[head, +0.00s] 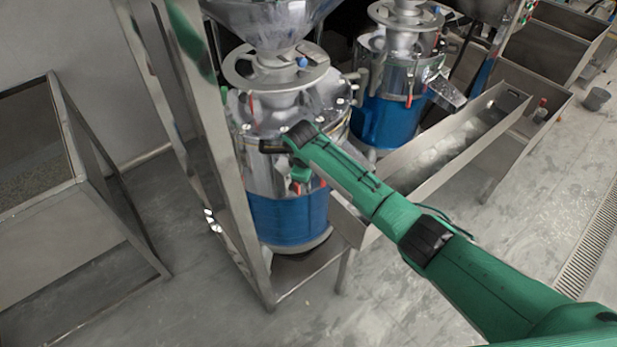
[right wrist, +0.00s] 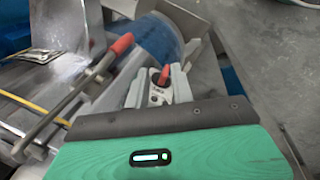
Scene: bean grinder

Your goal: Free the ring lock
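The near grinder has a steel upper body (head: 262,150) above a blue drum (head: 288,218), with red-handled levers around its ring. One red handle (head: 322,187) shows just below my right forearm. My right gripper (head: 300,172) is at the front of this grinder, its fingertips hidden in the head view. In the right wrist view, a steel lever with a red handle (right wrist: 121,43) slants past on the left. Another red tip (right wrist: 164,74) shows between pale grey parts just ahead of my right gripper (right wrist: 160,92). I cannot tell whether the fingers grip it. My left gripper is not in view.
A steel frame post (head: 215,150) stands left of the grinder. A steel bin (head: 45,210) stands at left. The floor (head: 175,240) between bin and frame is clear.

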